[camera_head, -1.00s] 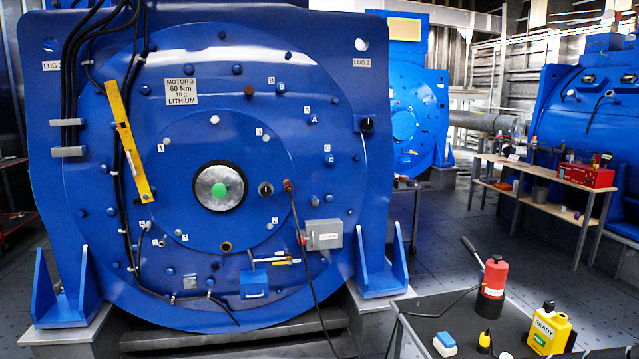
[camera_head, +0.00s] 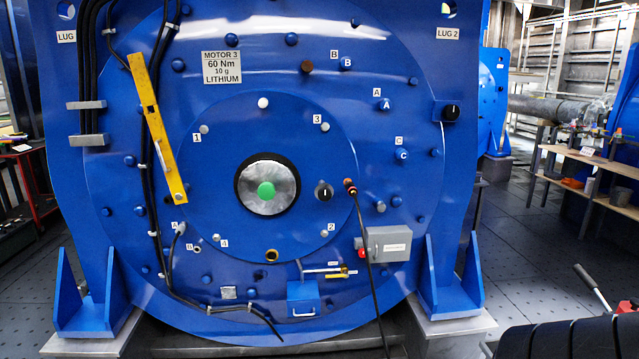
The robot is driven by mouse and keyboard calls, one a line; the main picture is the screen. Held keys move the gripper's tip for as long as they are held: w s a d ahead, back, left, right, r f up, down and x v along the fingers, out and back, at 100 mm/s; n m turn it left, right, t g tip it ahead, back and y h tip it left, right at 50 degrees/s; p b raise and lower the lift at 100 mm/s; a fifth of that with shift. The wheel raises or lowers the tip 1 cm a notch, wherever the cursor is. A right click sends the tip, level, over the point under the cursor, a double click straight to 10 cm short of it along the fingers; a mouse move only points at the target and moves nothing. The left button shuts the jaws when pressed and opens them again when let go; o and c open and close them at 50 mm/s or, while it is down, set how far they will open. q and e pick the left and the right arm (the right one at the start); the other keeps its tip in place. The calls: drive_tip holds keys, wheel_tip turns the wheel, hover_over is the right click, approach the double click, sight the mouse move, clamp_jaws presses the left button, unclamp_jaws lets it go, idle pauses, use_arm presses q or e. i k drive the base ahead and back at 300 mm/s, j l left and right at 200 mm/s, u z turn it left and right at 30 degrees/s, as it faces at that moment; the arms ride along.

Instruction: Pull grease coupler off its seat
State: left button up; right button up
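The grease coupler (camera_head: 349,186) is a small orange-red fitting with a black hose hanging from it. It sits on the blue face of the motor (camera_head: 240,120), right of the centre hub and just right of a dark round knob (camera_head: 323,191). The hose (camera_head: 368,255) runs down past a grey box to the bottom edge of the view. What the coupler sits on is hidden behind it. Neither gripper shows, and nothing touches the coupler.
A grey box (camera_head: 388,244) with a red button projects beside the hose. A yellow bar (camera_head: 157,130) and black cables cross the left of the motor. A blue bracket (camera_head: 452,290) stands at lower right. A dark ribbed shape (camera_head: 575,340) fills the lower right corner.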

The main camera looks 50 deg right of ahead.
sight(349, 186)
drive_tip(key=i+l+u, duration=0.1)
drive_tip(key=l, duration=0.2)
drive_tip(key=i+l, duration=0.15)
drive_tip(key=l, duration=0.15)
drive_tip(key=i+l+u, duration=0.15)
drive_tip(key=l+z, duration=0.35)
drive_tip(key=l, duration=0.3)
drive_tip(key=i+l+z, duration=0.15)
drive_tip(key=l+z, duration=0.2)
drive_tip(key=l, duration=0.25)
